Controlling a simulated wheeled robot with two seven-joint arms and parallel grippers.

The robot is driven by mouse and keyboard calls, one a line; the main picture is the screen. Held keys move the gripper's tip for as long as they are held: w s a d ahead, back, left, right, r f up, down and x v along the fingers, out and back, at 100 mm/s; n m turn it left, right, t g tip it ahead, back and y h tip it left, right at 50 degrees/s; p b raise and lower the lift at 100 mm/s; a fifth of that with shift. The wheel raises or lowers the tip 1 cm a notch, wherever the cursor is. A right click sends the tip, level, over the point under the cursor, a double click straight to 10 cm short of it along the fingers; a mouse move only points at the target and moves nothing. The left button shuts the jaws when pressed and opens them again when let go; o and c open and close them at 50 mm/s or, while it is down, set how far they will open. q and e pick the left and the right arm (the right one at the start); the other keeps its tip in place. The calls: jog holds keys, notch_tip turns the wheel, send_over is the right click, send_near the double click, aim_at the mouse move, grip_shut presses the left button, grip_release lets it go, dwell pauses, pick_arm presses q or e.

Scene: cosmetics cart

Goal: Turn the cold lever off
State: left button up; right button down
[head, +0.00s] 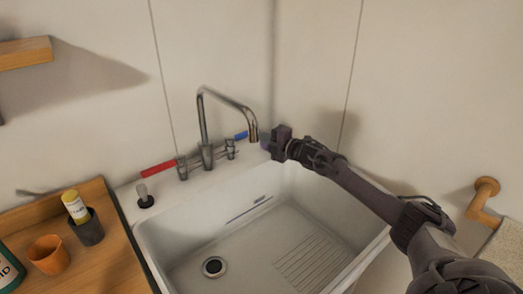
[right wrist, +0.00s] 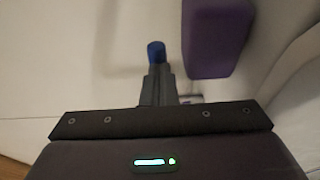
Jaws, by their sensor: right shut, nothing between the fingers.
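The cold lever, with a blue handle (head: 241,135), is on the right side of the chrome faucet (head: 203,120) behind the sink. It points to the right and toward the wall. Its blue end (right wrist: 156,52) shows just beyond my fingertips in the right wrist view; I cannot tell whether they touch. My right gripper (head: 268,142) is over the sink's back right rim, just right of the blue handle. In the right wrist view its fingers (right wrist: 158,78) are shut together with nothing between them. The red-handled lever (head: 158,169) is on the left. My left gripper is out of view.
The white sink (head: 165,245) is empty. A purple block (right wrist: 215,38) is close to my right fingers. The faucet spout hangs between the blue handle and my gripper in the head view. A wooden counter (head: 110,268) with an orange cup (head: 48,256) is at left.

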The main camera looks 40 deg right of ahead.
jog(key=shift+w+d+r, duration=0.1)
jog(key=shift+r, duration=0.15)
jog(key=shift+d+r, duration=0.1)
jog(key=shift+r, duration=0.1)
jog(key=shift+s+d+f+p, duration=0.1)
jog(key=shift+s+f+p, duration=0.05)
jog(key=shift+s+p, duration=0.45)
jog(key=p+v, duration=0.4)
jog(key=v, duration=0.2)
jog(key=shift+s+f+p, duration=0.25)
jog(key=shift+s+p, duration=0.1)
jog(key=shift+p, duration=0.05)
